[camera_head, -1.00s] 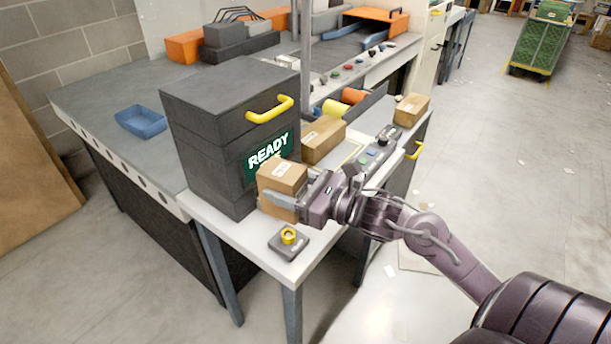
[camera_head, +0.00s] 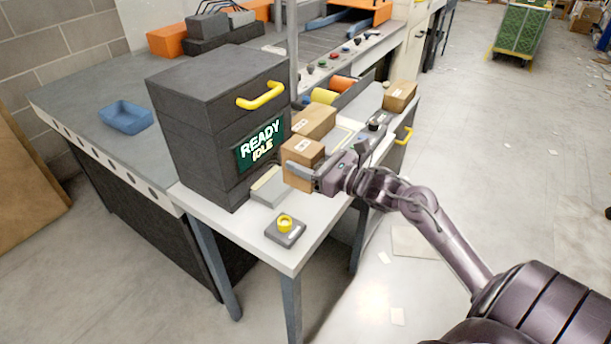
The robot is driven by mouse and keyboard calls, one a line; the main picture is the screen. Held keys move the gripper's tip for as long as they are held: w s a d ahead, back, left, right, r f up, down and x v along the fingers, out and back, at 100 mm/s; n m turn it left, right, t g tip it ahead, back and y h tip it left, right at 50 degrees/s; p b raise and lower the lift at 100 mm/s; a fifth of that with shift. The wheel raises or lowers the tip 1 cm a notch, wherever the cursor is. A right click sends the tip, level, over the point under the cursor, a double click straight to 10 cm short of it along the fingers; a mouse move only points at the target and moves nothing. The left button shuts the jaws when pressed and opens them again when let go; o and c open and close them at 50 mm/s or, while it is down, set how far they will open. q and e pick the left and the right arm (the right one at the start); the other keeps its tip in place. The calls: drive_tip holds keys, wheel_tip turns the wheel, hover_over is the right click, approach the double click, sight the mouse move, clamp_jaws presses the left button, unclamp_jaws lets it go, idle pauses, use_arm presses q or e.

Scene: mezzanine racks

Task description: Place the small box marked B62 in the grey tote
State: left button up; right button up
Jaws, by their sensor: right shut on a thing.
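My right gripper (camera_head: 311,175) is shut on a small brown cardboard box (camera_head: 301,149) with a white label. The label is too small to read, so I cannot tell whether it says B62. The box is just right of the dark machine with the READY IDLE screen, at the white table. I cannot tell whether its underside is clear of the surface. I see no grey tote that I can identify. My left gripper is not in view.
The dark machine (camera_head: 205,140) stands left of the box, with a small grey block (camera_head: 268,189) at its foot. A yellow button on a grey base (camera_head: 285,229) is at the front. Other brown boxes (camera_head: 314,122) (camera_head: 399,96) stand behind.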

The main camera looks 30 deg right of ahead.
sight(306, 181)
wheel_tip(306, 181, down, 6)
drive_tip(key=shift+r+p, duration=0.1)
drive_tip(key=shift+p, duration=0.2)
drive_tip(key=shift+f, duration=0.2)
drive_tip(key=shift+f+b, duration=0.1)
drive_tip(key=shift+b, duration=0.2)
drive_tip(key=o, duration=1.1)
